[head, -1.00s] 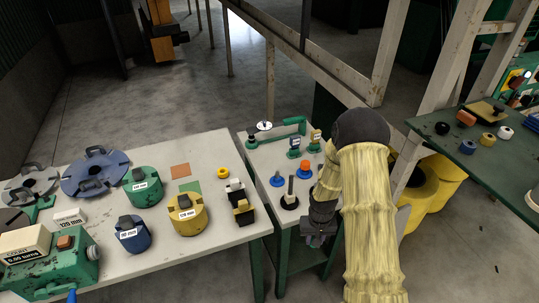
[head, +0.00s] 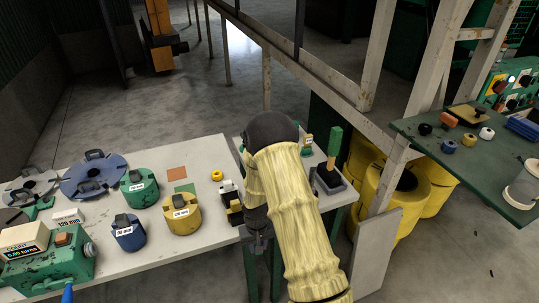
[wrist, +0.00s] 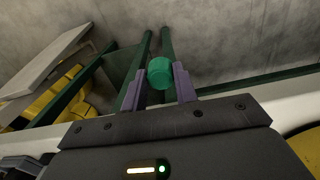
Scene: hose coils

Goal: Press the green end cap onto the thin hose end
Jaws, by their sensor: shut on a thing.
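The green end cap (wrist: 159,72) is a short ribbed cylinder between the purple fingers of my gripper (wrist: 160,80) in the wrist view. My gripper is shut on it. In the head view my gripper (head: 258,244) hangs low by the right front edge of the white table, and the cap cannot be made out there. Floor and green table legs show beyond the cap in the wrist view. I cannot make out the thin hose end in either view.
The white table (head: 196,240) holds a green drum (head: 139,190), a yellow drum (head: 183,216), a blue drum (head: 128,235) and a green counter machine (head: 62,262). A green-handled tool stands in a dark box (head: 328,182). Yellow coils (head: 428,203) stand right, under a green bench (head: 468,172).

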